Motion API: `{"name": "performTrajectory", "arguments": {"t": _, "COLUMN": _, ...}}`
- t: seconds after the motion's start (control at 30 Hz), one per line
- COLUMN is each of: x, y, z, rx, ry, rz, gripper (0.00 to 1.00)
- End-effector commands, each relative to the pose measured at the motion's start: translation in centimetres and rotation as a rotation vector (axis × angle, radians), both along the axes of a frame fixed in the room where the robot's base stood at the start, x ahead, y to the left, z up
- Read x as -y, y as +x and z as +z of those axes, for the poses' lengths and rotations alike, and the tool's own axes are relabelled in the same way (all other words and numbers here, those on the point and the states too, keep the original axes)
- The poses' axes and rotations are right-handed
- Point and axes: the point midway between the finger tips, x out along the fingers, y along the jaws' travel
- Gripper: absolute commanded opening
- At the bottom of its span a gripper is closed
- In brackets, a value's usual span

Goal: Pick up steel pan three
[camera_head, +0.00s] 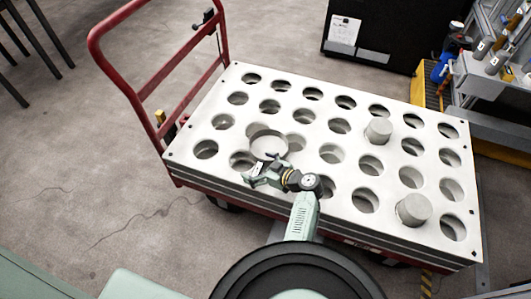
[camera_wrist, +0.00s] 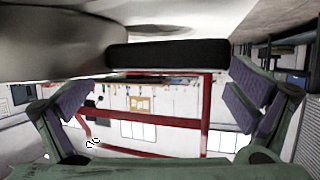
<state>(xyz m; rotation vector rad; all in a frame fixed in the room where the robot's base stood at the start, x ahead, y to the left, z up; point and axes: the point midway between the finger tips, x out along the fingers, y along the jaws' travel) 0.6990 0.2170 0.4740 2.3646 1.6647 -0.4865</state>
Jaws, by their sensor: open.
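A round grey steel pan (camera_head: 268,144) sits on the white perforated top of the cart, just beyond my gripper (camera_head: 263,169) in the head view. My gripper is open, its fingers at the near side of the pan. In the wrist view my fingers (camera_wrist: 160,95) stand wide apart at left and right. A large grey metal surface (camera_wrist: 50,35), which looks like the pan, fills the upper left. A black bar (camera_wrist: 168,53), which looks like its handle, lies across the top between the fingers. Contact cannot be told. No number shows on the pan.
The white plate (camera_head: 300,118) has rows of round holes, several holding grey cylinders, such as one (camera_head: 378,131) and another (camera_head: 413,209). The cart's red push handle (camera_head: 155,80) rises at the left. A workbench (camera_head: 490,85) stands at the right.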

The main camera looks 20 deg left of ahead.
Motion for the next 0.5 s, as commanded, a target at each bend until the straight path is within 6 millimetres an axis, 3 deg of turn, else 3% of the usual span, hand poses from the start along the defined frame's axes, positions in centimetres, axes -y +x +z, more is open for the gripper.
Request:
{"name": "performTrajectory", "arguments": {"t": 0.3, "x": -0.73, "y": 0.27, "z": -0.40, "rx": 0.001, "ry": 0.000, "rz": -0.001, "gripper": 1.00}}
{"name": "performTrajectory", "arguments": {"t": 0.5, "x": -0.72, "y": 0.26, "z": -0.38, "rx": 0.001, "ry": 0.000, "rz": -0.001, "gripper": 0.87}}
